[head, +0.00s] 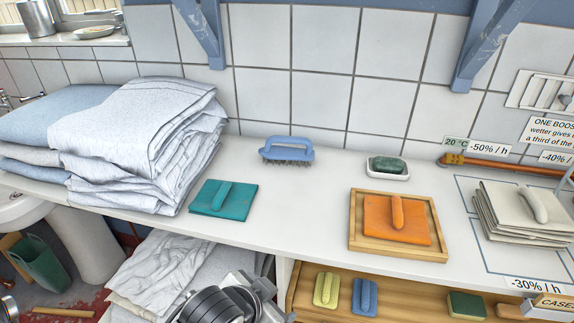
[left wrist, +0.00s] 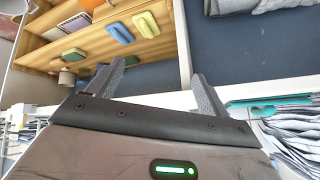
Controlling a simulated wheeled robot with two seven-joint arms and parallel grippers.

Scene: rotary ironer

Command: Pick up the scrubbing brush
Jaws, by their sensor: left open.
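The scrubbing brush (head: 288,151) has a blue loop handle and dark bristles. In the head view it stands bristles down on the white counter (head: 285,205), near the tiled wall. Nothing touches it. My left gripper (left wrist: 155,82) shows in the left wrist view with its two dark fingers wide apart and nothing between them. It is near the shelf under the counter, and the brush does not show in that view. Part of my arm shows at the bottom of the head view. My right gripper is not in view.
Folded cloths (head: 140,140) are stacked left of the brush. A teal pad (head: 223,200) lies in front of it. The counter around the brush is clear.

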